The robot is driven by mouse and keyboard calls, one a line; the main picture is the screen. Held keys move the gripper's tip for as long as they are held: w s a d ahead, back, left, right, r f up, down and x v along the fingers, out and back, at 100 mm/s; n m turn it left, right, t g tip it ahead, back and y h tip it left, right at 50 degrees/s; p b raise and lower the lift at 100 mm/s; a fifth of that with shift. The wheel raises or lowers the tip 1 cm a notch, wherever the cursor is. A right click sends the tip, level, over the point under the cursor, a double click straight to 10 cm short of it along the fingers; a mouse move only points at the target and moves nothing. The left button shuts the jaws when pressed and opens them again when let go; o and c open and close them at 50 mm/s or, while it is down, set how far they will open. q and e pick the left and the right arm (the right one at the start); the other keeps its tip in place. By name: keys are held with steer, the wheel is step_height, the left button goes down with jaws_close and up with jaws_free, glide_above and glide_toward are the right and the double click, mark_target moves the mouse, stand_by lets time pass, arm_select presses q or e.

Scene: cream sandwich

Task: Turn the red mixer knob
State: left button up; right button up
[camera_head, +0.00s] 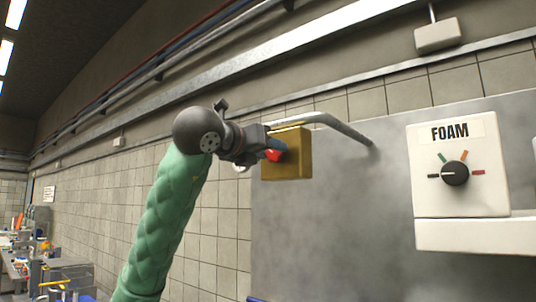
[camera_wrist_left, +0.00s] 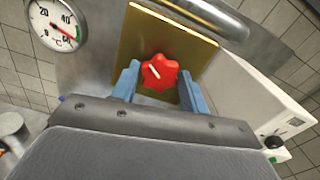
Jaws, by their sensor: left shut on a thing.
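The red mixer knob (camera_wrist_left: 160,73) sits on a square brass plate (camera_wrist_left: 140,33) and carries a white pointer line. In the head view the knob (camera_head: 274,155) shows in part on the brass box (camera_head: 298,160) on the wall. My left gripper (camera_head: 268,150) reaches it from the left and covers part of it. In the left wrist view the blue fingers of my left gripper (camera_wrist_left: 160,82) stand on either side of the knob and are shut on it. My right gripper is not in view.
A white FOAM box (camera_head: 490,150) with a black dial (camera_head: 455,172) is on the wall at right. A metal pipe (camera_head: 345,128) runs from the brass box. A round gauge (camera_wrist_left: 55,25) shows at the upper left of the wrist view. Cluttered equipment (camera_head: 40,270) stands far left.

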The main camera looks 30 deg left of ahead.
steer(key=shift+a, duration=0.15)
arm_select(q)
steer(key=o, duration=1)
steer(key=shift+s+a+b, duration=0.2)
steer(key=shift+s+b, duration=0.35)
steer(key=shift+s, duration=1.45)
steer(key=shift+s+a+b, duration=0.2)
steer(key=shift+s+b, duration=0.3)
steer(key=shift+s, duration=1.45)
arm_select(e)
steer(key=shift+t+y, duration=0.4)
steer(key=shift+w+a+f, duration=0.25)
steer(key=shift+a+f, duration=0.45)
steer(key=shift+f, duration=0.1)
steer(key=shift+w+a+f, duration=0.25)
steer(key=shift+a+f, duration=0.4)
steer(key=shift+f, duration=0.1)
